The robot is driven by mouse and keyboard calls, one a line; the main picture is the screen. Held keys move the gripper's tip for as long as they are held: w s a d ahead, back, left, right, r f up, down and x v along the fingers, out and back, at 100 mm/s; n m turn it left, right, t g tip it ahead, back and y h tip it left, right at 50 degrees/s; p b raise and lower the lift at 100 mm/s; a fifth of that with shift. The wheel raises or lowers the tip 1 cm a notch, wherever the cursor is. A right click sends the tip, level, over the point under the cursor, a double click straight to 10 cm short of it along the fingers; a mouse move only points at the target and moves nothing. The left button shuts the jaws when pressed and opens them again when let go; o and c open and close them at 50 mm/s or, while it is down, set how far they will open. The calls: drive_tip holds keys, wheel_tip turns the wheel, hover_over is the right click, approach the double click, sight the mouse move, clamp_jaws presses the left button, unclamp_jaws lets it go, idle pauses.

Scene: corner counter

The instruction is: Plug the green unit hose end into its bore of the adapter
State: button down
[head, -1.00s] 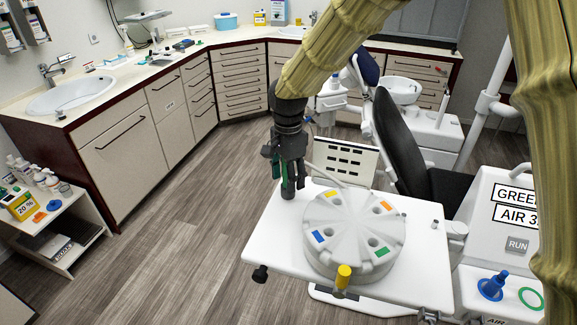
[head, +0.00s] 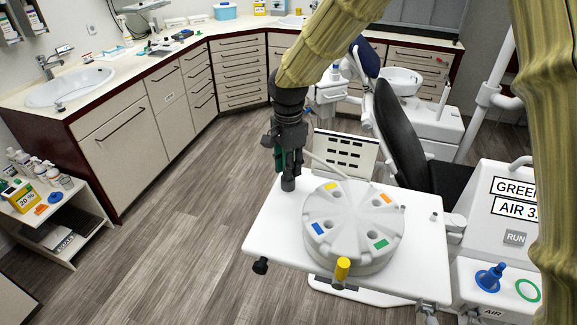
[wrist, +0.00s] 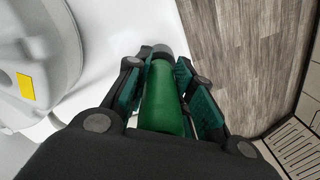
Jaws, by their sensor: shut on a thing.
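My gripper (head: 286,150) is shut on the green unit hose end (wrist: 165,100). In the wrist view the hose end lies between the two finger pads, with a dark grey tip; that tip points down in the head view. The adapter (head: 340,222) is a round pale grey block on the white tray table, with bores and yellow, orange, blue and green labels. The green label (head: 381,244) is at its near right, beside a bore (head: 379,229). The hose end is apart from the adapter, beyond its far left side, above the tray's edge.
A yellow knob (head: 343,267) stands at the adapter's near side. The white tray table (head: 270,230) is bare at left. A console with a RUN button (head: 514,238), blue fitting (head: 491,277) and green ring (head: 527,290) is at right. The dental chair (head: 405,145) stands behind.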

drive_tip(key=shift+r+p, duration=1.2)
drive_tip(key=shift+r, duration=0.7)
drive_tip(key=shift+f, duration=0.1)
